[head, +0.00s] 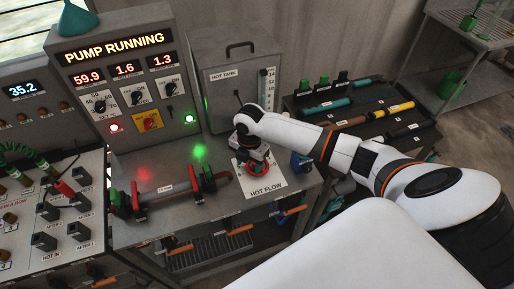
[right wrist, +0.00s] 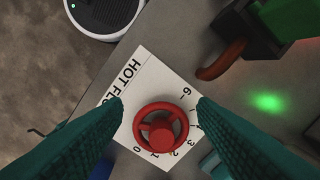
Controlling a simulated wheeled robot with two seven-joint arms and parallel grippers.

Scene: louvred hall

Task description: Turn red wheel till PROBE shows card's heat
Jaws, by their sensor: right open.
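The red wheel (head: 262,170) sits on the white HOT FLOW plate (head: 262,188), at the bench's right part. In the right wrist view the red wheel (right wrist: 160,127) lies between my two dark green fingers, with scale figures around it. My right gripper (head: 251,158) points down over the wheel; in the right wrist view its fingertips (right wrist: 160,99) are apart, one on each side of the rim, and whether they touch it I cannot tell. A display (head: 24,89) on the left panel reads 35.2; its label is unreadable. I cannot make out a heat card. My left gripper is out of view.
The PUMP RUNNING cabinet (head: 120,83) shows 59.9, 1.6 and 1.3. The HOT TANK (head: 225,90) stands behind the wheel. A pipe with red and green ends (head: 168,188) lies left of it. A tool tray (head: 355,115) is at right, beyond my arm.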

